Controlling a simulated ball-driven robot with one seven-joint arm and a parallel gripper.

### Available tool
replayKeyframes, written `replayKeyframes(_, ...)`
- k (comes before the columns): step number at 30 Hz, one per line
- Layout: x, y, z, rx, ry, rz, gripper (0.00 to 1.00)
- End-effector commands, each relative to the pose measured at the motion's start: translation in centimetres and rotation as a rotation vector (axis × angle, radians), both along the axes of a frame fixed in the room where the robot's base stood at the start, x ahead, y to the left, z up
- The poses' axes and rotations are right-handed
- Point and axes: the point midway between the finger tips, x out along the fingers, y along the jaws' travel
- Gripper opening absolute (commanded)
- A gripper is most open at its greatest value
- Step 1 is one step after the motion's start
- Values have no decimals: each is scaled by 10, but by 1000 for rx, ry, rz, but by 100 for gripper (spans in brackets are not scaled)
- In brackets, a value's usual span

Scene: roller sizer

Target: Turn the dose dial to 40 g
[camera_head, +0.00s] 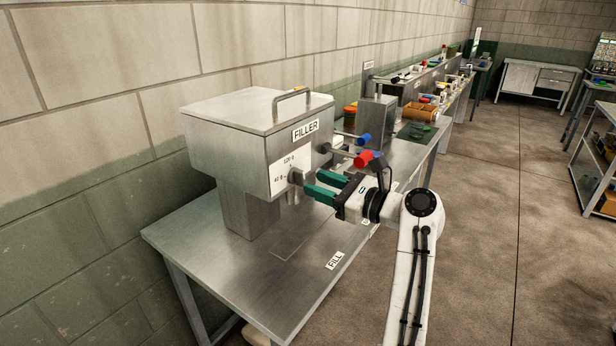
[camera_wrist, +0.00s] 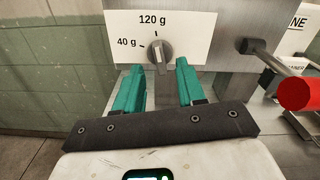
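The dose dial (camera_wrist: 160,54) is a small grey knob on a white plate marked 40 g and 120 g. It stands nearly upright in the wrist view, its upper end towards the 120 g tick rather than the 40 g tick at its left. In the head view the dial (camera_head: 295,177) is on the front of the metal filler (camera_head: 226,150). My gripper (camera_head: 317,184) has two green fingers. It is open and empty, facing the dial with the knob ahead between the fingertips in the wrist view (camera_wrist: 159,67). I see no contact with the knob.
A red-ended lever (camera_wrist: 293,92) sticks out right of the dial, close to my gripper. A blue-ended handle (camera_head: 363,139) is behind it. The metal table (camera_head: 290,285) with a FILL label lies below. A wall stands behind the filler; open floor is at the right.

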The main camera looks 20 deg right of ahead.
Motion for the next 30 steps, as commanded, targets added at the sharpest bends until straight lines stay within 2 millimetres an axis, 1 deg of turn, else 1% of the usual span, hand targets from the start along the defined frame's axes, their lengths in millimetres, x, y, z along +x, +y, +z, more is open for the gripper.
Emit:
replayKeyframes(1, 7, 6, 2, 1, 1, 2, 39)
replayKeyframes(3, 15, 11, 1, 1, 1, 1, 39)
replayKeyframes(7, 25, 18, 0, -1, 1, 0, 39)
replayKeyframes(12, 30, 22, 0, -2, 1, 0, 39)
replayKeyframes(19, 30, 22, -1, -3, 0, 0, 39)
replayKeyframes(30, 30, 22, -1, -3, 0, 0, 4)
